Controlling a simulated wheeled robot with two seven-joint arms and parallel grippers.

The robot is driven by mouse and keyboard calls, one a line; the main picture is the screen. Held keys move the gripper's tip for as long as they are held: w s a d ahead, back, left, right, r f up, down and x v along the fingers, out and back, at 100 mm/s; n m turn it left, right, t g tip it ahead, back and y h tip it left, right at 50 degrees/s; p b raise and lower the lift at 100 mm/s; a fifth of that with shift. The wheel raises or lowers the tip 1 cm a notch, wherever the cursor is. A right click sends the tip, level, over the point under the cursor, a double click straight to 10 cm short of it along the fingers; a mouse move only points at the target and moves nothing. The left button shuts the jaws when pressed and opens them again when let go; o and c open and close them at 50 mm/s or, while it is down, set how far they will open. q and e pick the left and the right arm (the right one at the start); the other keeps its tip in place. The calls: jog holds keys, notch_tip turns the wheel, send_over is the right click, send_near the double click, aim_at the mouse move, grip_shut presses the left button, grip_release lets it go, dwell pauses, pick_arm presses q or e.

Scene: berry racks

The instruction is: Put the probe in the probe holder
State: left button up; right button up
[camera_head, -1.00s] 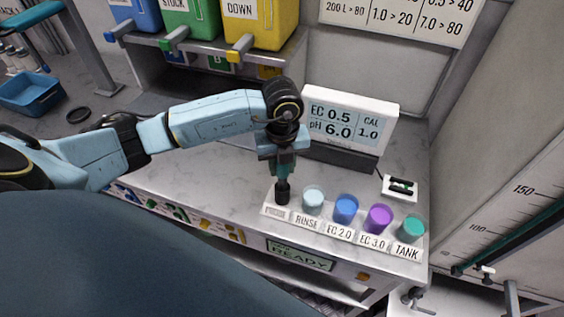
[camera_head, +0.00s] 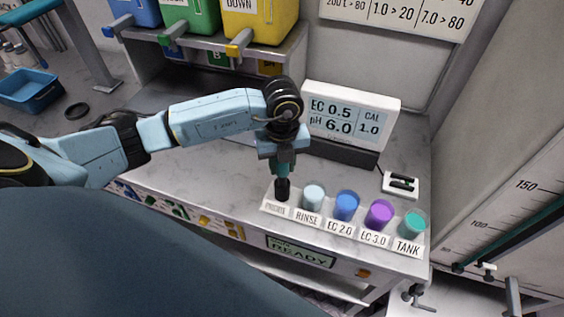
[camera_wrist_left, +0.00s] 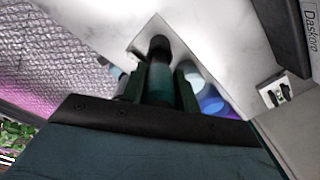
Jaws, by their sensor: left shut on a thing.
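The probe (camera_head: 283,187) has a dark tip and a teal body. It stands upright at the left end of the labelled row on the counter, over the leftmost label, which I take to be the probe holder (camera_head: 274,207). My left gripper (camera_head: 283,163) is shut on the probe from above. In the left wrist view the probe (camera_wrist_left: 160,75) sits between the two fingers (camera_wrist_left: 160,88), its dark end at the counter. Whether its tip is seated in the holder is hidden. My right gripper is not in view.
Right of the probe stand the RINSE cup (camera_head: 313,197), the EC 2.0 cup (camera_head: 346,204), the EC 3.0 cup (camera_head: 379,213) and the TANK cup (camera_head: 412,223). A meter display (camera_head: 350,115) stands behind.

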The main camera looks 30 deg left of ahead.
pick_arm(q)
jog(key=shift+f, duration=0.1)
jog(key=o, duration=1.1)
notch_tip(320, 180, up, 14)
jog(key=shift+f+b, duration=0.25)
jog(key=shift+b, duration=0.1)
